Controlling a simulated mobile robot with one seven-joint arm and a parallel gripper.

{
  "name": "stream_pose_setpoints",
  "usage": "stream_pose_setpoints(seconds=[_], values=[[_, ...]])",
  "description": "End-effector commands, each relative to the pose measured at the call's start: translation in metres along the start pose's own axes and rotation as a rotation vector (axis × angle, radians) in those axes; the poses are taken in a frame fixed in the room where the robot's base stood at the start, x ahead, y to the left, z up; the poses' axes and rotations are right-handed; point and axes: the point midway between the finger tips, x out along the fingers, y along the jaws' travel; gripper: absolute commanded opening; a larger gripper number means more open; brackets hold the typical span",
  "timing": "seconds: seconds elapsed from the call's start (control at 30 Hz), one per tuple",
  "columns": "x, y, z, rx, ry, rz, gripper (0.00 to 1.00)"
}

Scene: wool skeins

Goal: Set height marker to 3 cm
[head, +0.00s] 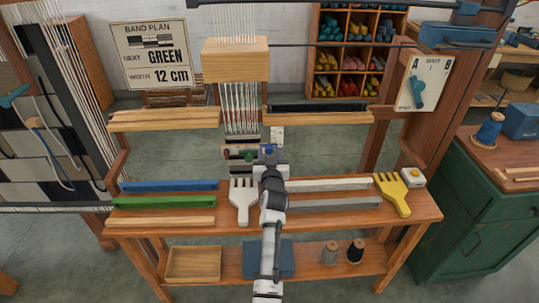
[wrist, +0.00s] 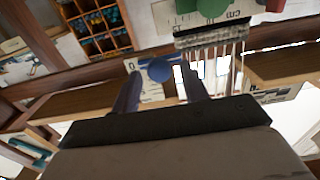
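A small white scale card (head: 277,134) hangs behind my gripper, under the loom's front beam; in the wrist view the card (wrist: 134,66) carries a round blue knob (wrist: 160,71), which looks like the height marker. Its reading is too small to tell. My gripper (head: 268,152) is at the knob, and the head view hides most of the contact area. In the wrist view my gripper (wrist: 160,88) has its two dark fingers apart. The blue knob shows between or just beyond the fingertips, with gaps at both sides.
A green knob (wrist: 212,8) and pale warp threads (wrist: 222,68) are close by. The bench (head: 160,232) holds blue (head: 168,186) and green bars (head: 163,202), a white comb (head: 243,200) and a yellow comb (head: 397,195). A sign (head: 151,55) reads "GREEN" and "12 cm".

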Motion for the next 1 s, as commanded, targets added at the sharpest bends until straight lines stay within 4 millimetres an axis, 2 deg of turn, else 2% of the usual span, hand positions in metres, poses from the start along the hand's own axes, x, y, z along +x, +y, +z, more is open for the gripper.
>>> stream_pose_setpoints(seconds=[0.03,0.3,0.33,0.5,0.73,1.0], values=[[0.0,0.0,0.0,0.0,0.0,0.0,0.37],[0.0,0.0,0.0,0.0,0.0,0.0,0.01],[0.0,0.0,0.0,0.0,0.0,0.0,0.0],[0.0,0.0,-0.002,0.0,0.001,0.0,0.0],[0.0,0.0,-0.033,-0.001,0.003,0.001,0.0],[0.0,0.0,-0.031,0.0,0.001,0.001,0.0]])
